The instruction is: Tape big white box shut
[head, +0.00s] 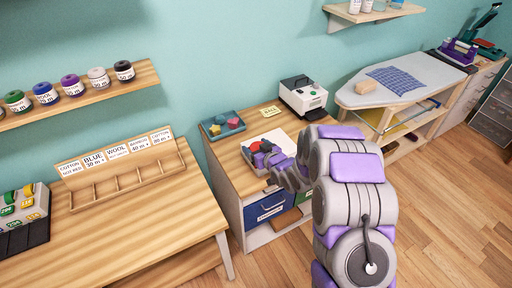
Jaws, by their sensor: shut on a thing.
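My arm reaches from the lower right to a wooden-topped cabinet. My gripper (262,155) is at its end, over the middle of the cabinet top. It is shut on a small red and dark thing (258,147), largely hidden by the gripper, so I cannot tell what it is. Beside and behind the gripper shows a flat white surface (281,139), possibly the top of the big white box. My arm hides much of it, and I cannot tell whether its flaps are shut or whether the held thing touches it.
The cabinet top (229,150) also bears a blue-grey tray (221,126), a yellow note (270,111) and a white machine (303,95). An ironing board (405,75) stands right, a table with a labelled wooden rack (120,175) left. Floor at lower right is clear.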

